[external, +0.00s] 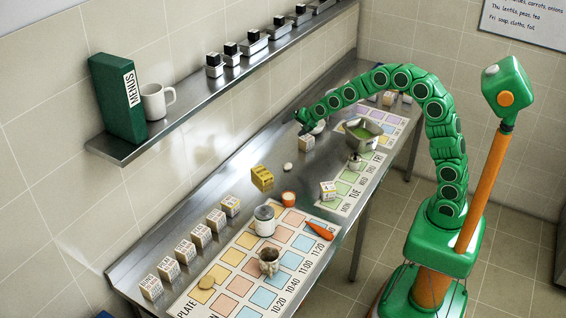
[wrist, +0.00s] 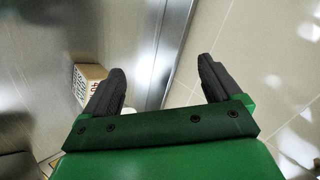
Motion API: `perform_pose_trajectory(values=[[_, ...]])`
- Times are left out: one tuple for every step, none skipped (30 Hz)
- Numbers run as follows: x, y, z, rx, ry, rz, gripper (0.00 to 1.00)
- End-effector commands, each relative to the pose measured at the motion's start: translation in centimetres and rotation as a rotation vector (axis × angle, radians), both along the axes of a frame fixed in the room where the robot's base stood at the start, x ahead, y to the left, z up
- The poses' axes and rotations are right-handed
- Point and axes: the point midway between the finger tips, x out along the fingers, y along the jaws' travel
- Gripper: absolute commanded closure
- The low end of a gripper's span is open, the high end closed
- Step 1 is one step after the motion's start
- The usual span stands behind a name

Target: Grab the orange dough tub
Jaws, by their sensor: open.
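A small orange tub (external: 288,198) with a pale top stands on the counter in the external view, beside the colored chart and behind the carrot. My gripper (external: 303,122) is at the far end of my arched arm, over the rear part of the counter, well beyond the tub and apart from it. In the wrist view, my gripper's (wrist: 158,85) two dark fingers stand wide apart with nothing between them. The tub does not show in the wrist view.
Near the tub are a yellow box (external: 262,178), a lidded jar (external: 264,221), a carrot (external: 320,229) and a small pitcher (external: 269,262). A green-filled pan (external: 364,130) stands near my arm. A wall shelf (external: 190,113) runs above. A labelled box (wrist: 88,80) shows beside my left finger.

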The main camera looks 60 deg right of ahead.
Motion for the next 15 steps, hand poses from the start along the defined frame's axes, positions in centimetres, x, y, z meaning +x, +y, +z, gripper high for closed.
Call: perform_pose_trajectory(values=[[-1.5, 0.7, -1.5, 0.091, 0.071, -0.036, 0.09], [-2.4, 1.3, -2.2, 0.145, 0.113, -0.055, 0.09], [-3.7, 2.2, -3.2, 0.221, 0.174, -0.077, 0.09], [-4.6, 3.0, -3.8, 0.278, 0.215, -0.092, 0.09], [-5.5, 3.9, -4.3, 0.337, 0.260, -0.105, 0.09], [-6.7, 5.2, -4.7, 0.417, 0.315, -0.119, 0.09], [-7.6, 6.4, -5.0, 0.476, 0.359, -0.126, 0.09], [-8.4, 7.4, -5.1, 0.535, 0.397, -0.132, 0.09], [-9.5, 8.9, -5.0, 0.607, 0.447, -0.135, 0.09], [-10.0, 9.8, -4.9, 0.655, 0.477, -0.136, 0.09], [-10.6, 10.6, -4.7, 0.700, 0.503, -0.138, 0.09], [-11.3, 11.7, -4.4, 0.754, 0.539, -0.135, 0.09], [-11.7, 12.4, -4.1, 0.793, 0.560, -0.135, 0.09], [-12.0, 13.0, -3.8, 0.826, 0.579, -0.133, 0.09], [-12.5, 13.9, -3.4, 0.870, 0.607, -0.128, 0.09]])
